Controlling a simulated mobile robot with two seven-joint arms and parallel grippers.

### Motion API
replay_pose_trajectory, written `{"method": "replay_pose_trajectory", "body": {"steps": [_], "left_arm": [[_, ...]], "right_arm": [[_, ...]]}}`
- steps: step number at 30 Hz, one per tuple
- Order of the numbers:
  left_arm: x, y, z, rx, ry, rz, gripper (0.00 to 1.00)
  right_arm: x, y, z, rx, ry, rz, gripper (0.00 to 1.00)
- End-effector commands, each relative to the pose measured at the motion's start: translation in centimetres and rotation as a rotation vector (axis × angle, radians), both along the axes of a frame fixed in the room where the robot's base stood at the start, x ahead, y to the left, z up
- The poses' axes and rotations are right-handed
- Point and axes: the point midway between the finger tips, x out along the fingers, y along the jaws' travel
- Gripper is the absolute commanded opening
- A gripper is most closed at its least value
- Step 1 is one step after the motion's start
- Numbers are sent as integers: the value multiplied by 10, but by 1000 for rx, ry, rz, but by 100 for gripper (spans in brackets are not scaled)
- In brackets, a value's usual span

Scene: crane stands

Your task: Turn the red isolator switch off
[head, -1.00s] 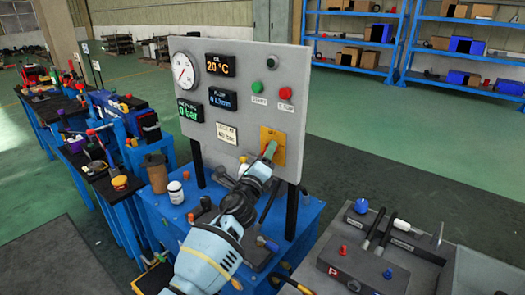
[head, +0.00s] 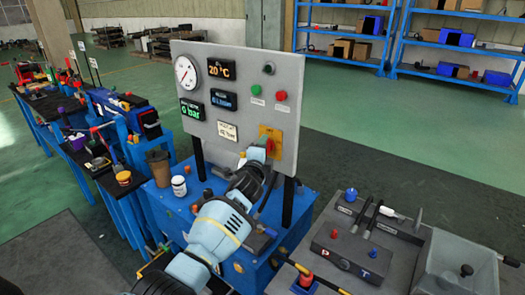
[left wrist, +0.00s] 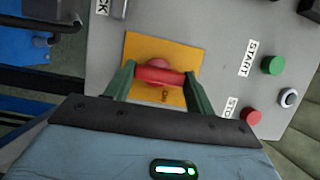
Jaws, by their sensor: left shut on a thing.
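The red isolator switch (head: 269,145) sits on a yellow plate (head: 277,133) at the lower right of the grey panel (head: 235,70). In the left wrist view the switch's red handle (left wrist: 160,76) lies crosswise between two green fingers, in front of the yellow plate (left wrist: 136,46). My left gripper (left wrist: 159,84) is shut on this handle, with one finger at each end. In the head view my left gripper (head: 262,150) reaches the switch from the lower left and partly hides it and the plate. My right gripper is not in view.
A green START button (head: 256,90) and a red stop button (head: 281,96) sit above the switch. A gauge (head: 186,73) and lit displays fill the panel's left. A blue bench (head: 158,212) stands below; a grey block (head: 352,254) is at right.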

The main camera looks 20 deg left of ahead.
Motion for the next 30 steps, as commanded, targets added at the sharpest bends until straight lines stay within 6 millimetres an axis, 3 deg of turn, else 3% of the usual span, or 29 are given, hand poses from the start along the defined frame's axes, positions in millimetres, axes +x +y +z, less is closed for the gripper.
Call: {"method": "replay_pose_trajectory", "body": {"steps": [14,15,19,30], "left_arm": [[0,1,0,-14,4,1,32],[0,1,0,-14,4,1,58],[0,1,0,-12,4,1,75],[-2,1,0,-10,4,1,76]], "right_arm": [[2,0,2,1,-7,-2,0],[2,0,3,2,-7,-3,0],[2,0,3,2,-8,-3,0],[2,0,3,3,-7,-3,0]]}}
